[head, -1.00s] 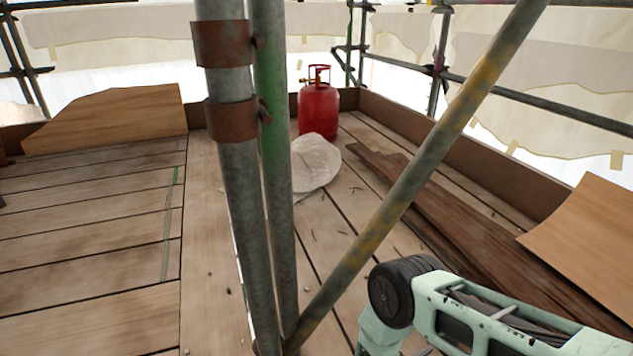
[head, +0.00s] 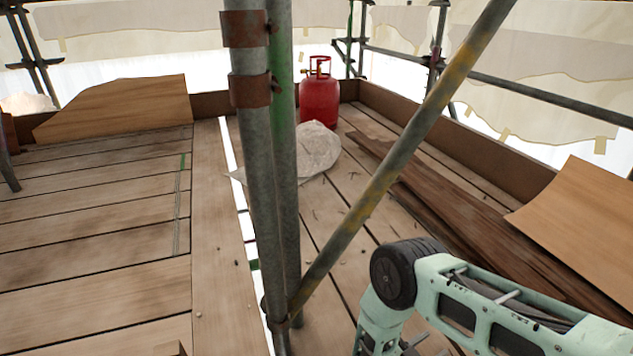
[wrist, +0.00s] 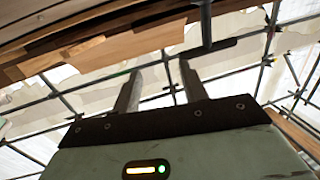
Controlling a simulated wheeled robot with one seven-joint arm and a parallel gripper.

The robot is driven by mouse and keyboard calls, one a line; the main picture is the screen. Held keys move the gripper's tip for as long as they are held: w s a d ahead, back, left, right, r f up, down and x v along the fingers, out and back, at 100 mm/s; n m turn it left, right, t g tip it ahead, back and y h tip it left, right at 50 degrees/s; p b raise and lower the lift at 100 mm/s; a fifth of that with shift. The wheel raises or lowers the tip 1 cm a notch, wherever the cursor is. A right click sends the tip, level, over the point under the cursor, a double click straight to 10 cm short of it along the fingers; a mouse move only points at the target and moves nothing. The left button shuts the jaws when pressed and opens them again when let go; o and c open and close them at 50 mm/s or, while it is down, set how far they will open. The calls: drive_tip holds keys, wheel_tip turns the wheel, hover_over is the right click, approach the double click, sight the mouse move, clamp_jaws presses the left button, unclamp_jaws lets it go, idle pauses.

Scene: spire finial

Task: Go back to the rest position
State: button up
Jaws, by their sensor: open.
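My gripper (wrist: 160,92) shows in the wrist view with its two fingers apart and nothing between them. Beyond the fingers are scaffold tubes and pale sheeting, seen at a tilt. In the head view my pale green arm is folded at the lower right, and the gripper itself is out of that view.
Scaffold tubes (head: 262,190) and a diagonal brace (head: 400,150) stand close in front. A gap runs between the deck boards (head: 90,245) beside them.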

drive_tip(key=w+a+r+n+y, duration=0.35)
drive_tip(key=w+r+y, duration=0.65)
drive_tip(key=w+r, duration=0.55)
wheel_tip(320, 180, up, 11)
drive_tip(key=n+y, duration=0.3)
drive_tip(key=y, duration=0.1)
drive_tip(key=s+d+r+n+g, duration=0.2)
drive_tip(key=s+d+r, duration=0.15)
drive_tip(key=s, duration=0.45)
drive_tip(key=s+d+r+n+g+y, duration=0.1)
drive_tip(key=s+d+r+n+g, duration=0.1)
drive_tip(key=s+r, duration=0.4)
drive_tip(key=s+d+r+n+g, duration=0.2)
drive_tip(key=s+d+r, duration=0.1)
drive_tip(key=s, duration=0.6)
drive_tip(key=s+a+r+n+g+p, duration=0.1)
drive_tip(key=s+a+r+n+p, duration=0.3)
drive_tip(key=s+a+r+p, duration=0.4)
drive_tip(key=s+a+r+n+g+p, duration=0.2)
drive_tip(key=s+a+r+n+p, duration=0.35)
drive_tip(key=a, duration=0.55)
wheel_tip(320, 180, up, 38)
drive_tip(key=m+p, duration=0.2)
drive_tip(key=p, duration=3.4)
drive_tip(key=shift+w+d+y+p, duration=0.3)
drive_tip(key=shift+p, duration=0.1)
drive_tip(key=shift+f, duration=0.1)
